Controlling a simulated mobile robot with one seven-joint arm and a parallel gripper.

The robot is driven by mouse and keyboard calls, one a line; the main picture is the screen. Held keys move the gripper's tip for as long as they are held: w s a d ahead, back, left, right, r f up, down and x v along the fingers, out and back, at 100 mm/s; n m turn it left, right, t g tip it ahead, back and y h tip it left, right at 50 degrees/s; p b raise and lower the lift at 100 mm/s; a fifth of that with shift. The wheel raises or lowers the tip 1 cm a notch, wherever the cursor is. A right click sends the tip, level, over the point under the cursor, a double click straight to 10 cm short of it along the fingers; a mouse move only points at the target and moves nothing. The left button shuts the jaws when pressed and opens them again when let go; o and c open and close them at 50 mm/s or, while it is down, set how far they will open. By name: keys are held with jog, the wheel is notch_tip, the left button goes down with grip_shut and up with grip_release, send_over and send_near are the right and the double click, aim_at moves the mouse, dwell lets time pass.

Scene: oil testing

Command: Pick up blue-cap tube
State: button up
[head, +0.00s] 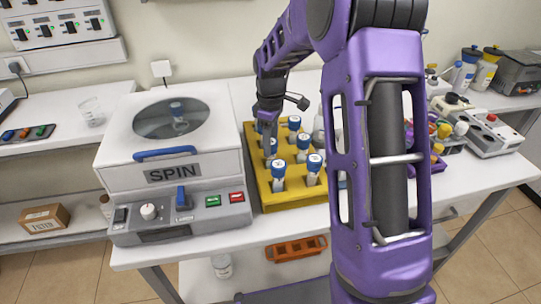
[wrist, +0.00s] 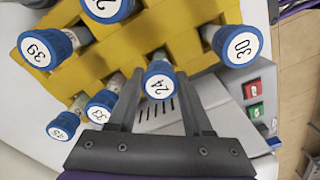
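Several blue-cap tubes with white numbered tops stand in a yellow rack (head: 290,197). One (head: 314,162) is at the rack's front right and another (head: 278,169) is to its left. My gripper (head: 268,122) is over the rack's left side, its fingertips partly hidden in the head view. In the wrist view the two fingers (wrist: 158,80) are apart, with the tube marked 24 (wrist: 158,82) between them and gaps on both sides. Tubes marked 39 (wrist: 45,48), 33 (wrist: 103,106) and 30 (wrist: 237,45) stand around it.
A white centrifuge marked SPIN (head: 172,174) stands close left of the rack. My purple arm hides part of the table right of the rack. Bottles (head: 483,70) and a grey device (head: 490,132) are at the right. An orange rack (head: 296,248) lies below the tabletop.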

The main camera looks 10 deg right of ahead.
grip_shut()
